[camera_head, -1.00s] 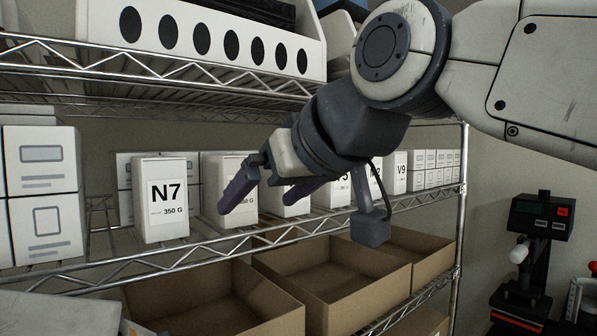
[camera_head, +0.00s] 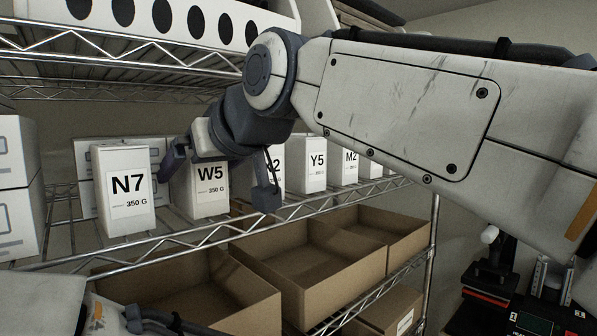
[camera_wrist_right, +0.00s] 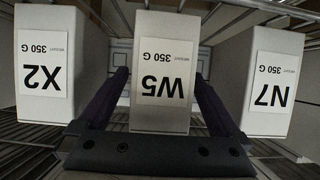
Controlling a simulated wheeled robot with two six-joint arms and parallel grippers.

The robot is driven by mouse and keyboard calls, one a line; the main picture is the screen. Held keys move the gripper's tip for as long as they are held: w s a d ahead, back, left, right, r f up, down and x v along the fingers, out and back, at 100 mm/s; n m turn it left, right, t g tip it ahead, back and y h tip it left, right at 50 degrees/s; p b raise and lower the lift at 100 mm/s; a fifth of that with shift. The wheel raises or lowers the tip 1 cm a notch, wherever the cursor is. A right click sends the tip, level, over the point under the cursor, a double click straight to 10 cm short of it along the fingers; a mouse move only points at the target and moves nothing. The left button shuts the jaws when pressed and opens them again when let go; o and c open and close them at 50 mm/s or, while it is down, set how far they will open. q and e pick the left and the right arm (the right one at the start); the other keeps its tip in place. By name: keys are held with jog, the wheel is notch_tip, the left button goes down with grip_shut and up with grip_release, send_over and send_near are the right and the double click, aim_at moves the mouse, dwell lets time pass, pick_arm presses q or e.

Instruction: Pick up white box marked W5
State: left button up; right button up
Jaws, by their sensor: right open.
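The white box marked W5 (camera_head: 210,190) stands upright on the wire shelf, between the N7 and X2 boxes. In the right wrist view, which shows it upside down, the W5 box (camera_wrist_right: 162,75) is in the middle. My right gripper (camera_head: 188,155) is open at the upper part of the W5 box. In the wrist view its two fingers (camera_wrist_right: 160,85) lie one on each side of the box, with a gap showing. In the head view the gripper hides part of the box's top. Dark parts at the lower left look like my left wrist; no fingers can be made out.
The N7 box (camera_head: 125,190) and the X2 box (camera_wrist_right: 45,65) flank W5 closely. The Y5 box (camera_head: 313,165) and M2 box (camera_head: 345,162) stand further right. Open cardboard boxes (camera_head: 300,270) sit on the shelf below. An upper wire shelf (camera_head: 120,60) hangs above.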

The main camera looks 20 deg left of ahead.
jog(key=shift+a, duration=0.1)
jog(key=c, duration=1.5)
grip_shut()
jog(key=shift+r, duration=0.1)
